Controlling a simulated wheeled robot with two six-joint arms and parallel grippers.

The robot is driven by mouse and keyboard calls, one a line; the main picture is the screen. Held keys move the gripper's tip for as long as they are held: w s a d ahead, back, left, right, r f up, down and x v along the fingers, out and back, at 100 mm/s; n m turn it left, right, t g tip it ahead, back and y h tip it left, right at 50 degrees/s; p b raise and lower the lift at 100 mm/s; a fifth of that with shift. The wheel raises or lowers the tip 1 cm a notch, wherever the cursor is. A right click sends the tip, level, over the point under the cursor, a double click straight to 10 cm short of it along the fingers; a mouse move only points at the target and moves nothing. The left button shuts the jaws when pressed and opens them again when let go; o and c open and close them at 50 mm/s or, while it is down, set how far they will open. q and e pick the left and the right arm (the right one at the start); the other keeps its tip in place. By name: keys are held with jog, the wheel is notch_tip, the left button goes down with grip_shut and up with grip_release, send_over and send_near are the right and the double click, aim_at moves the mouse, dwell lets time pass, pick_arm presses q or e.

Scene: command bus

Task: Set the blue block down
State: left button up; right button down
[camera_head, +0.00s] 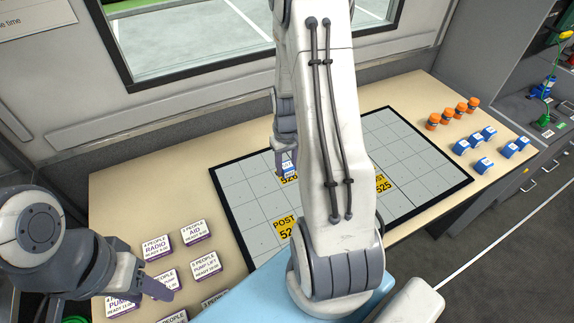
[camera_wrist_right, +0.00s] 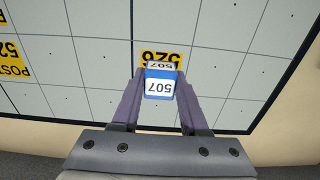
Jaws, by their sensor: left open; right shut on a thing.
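The blue block (camera_wrist_right: 160,85) has white labels reading 507. My right gripper (camera_wrist_right: 160,98) is shut on it, with one purple finger on each side. In the head view the blue block (camera_head: 289,169) shows just left of my right arm, over the gridded board (camera_head: 246,201), at a yellow label reading 526 in the wrist view (camera_wrist_right: 161,57). I cannot tell whether the block touches the board. My right gripper is partly hidden behind its arm in the head view. My left gripper (camera_head: 150,285) is at the lower left, open, above white cards.
White cards (camera_head: 157,247) lie at the table's left. A yellow POST label (camera_head: 284,222) and a 525 label (camera_head: 382,184) lie on the board. My right arm covers the board's middle.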

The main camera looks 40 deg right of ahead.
aim_at(287, 165)
jog(key=shift+c, duration=2.1)
grip_release()
jog(key=shift+f, duration=0.15)
notch_tip(287, 165, up, 12)
jog(key=s+a+r+n, duration=0.2)
jog(key=a+n, duration=0.1)
jog(key=a, duration=0.8)
jog(key=s+a+r+n, duration=0.1)
jog(key=a+r+n, duration=0.15)
jog(key=a, duration=0.75)
jog(key=s+a+r+n+y, duration=0.1)
jog(key=s+a+n, duration=0.3)
jog(key=s+a, duration=0.6)
jog(key=s, duration=0.3)
jog(key=shift+s+r, duration=0.15)
jog(key=shift+r, duration=0.05)
